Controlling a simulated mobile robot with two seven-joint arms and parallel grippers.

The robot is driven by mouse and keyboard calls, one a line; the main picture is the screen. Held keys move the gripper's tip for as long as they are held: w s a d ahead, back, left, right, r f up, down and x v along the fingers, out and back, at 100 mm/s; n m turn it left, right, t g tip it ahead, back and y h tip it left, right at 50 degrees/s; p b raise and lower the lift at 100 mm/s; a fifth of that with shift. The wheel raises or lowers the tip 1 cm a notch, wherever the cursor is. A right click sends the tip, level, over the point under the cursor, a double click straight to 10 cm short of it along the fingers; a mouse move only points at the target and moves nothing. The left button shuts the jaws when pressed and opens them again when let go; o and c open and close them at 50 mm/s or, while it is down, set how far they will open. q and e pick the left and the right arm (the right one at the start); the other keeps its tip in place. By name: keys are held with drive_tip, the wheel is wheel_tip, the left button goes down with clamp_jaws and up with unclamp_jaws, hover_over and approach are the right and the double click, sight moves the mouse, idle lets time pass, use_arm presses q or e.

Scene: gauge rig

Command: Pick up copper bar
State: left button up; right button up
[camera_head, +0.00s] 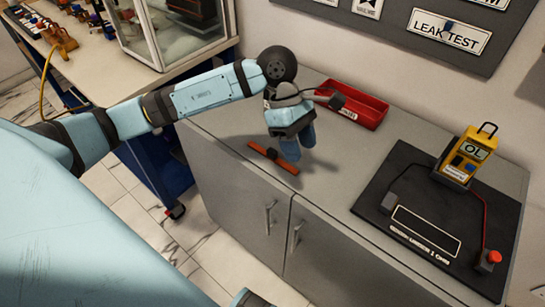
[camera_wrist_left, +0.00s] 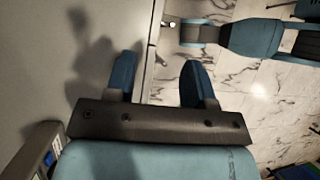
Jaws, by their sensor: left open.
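The copper bar (camera_head: 285,164) is a thin orange-brown strip lying on the grey cabinet top near its front edge, with a small dark knob at its middle. My left gripper (camera_head: 299,145) points down with its blue fingers at the bar's right half, partly covering it. I cannot tell how high above the bar the fingertips are. The left wrist view shows the two blue fingers (camera_wrist_left: 159,78) spread apart with nothing between them. The bar does not show in that view. My right gripper cannot be made out in either view.
A red tray (camera_head: 362,108) sits behind my left gripper. At the right, a black board (camera_head: 400,200) carries a yellow meter (camera_head: 466,157) and a red-topped knob (camera_head: 490,258). The cabinet top (camera_head: 215,120) left of the bar is clear. A workbench (camera_head: 90,75) stands further left.

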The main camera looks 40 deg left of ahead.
sight(274, 151)
use_arm(q)
drive_tip(key=w+a+t+y+b, duration=0.25)
drive_tip(key=a+y, duration=0.35)
drive_tip(key=a, duration=0.4)
drive_tip(key=shift+m+g, duration=0.25)
drive_tip(key=shift+m, duration=0.05)
drive_tip(key=f, duration=0.5)
drive_tip(key=w+f, duration=0.1)
drive_tip(key=f, duration=0.1)
drive_tip(key=shift+d+f, duration=0.2)
drive_tip(key=shift+f, duration=0.1)
drive_tip(key=shift+w+d+f+b, duration=0.1)
drive_tip(key=shift+f+b, duration=0.1)
drive_tip(key=shift+f, duration=0.7)
drive_tip(key=shift+w+f+b, duration=0.15)
drive_tip(key=shift+f, duration=0.8)
drive_tip(key=shift+w+d+f+b, duration=0.1)
drive_tip(key=shift+f+b, duration=0.1)
drive_tip(key=shift+f, duration=0.7)
clamp_jaws()
